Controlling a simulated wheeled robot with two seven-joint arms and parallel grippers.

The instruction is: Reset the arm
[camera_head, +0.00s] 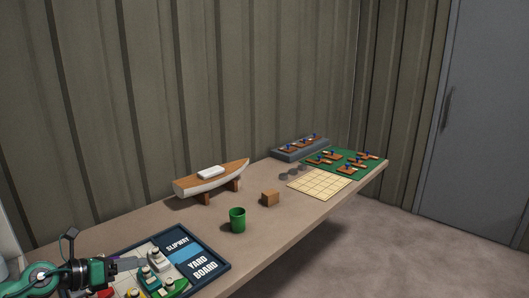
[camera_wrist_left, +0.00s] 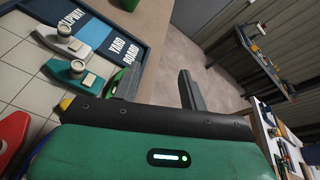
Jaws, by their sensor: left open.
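My left gripper (camera_head: 128,265) comes in at the lower left of the head view, over the near end of the bench beside the yard board (camera_head: 214,262). In the left wrist view the two dark fingers of my left gripper (camera_wrist_left: 160,88) stand apart, with nothing between them. The yard board (camera_wrist_left: 142,38) lies beyond the left finger there, with a white boat piece (camera_wrist_left: 60,42) and a teal boat piece (camera_wrist_left: 72,75) on it. My right gripper shows in neither view.
The bench (camera_head: 280,225) also holds a green cup (camera_head: 237,220), a wooden block (camera_head: 270,198), a model boat (camera_head: 212,178), a grid mat (camera_head: 320,184), a green mat (camera_head: 376,168) with several pieces, and a grey tray (camera_head: 300,150). Corrugated wall stands behind; floor (camera_head: 390,245) is clear at right.

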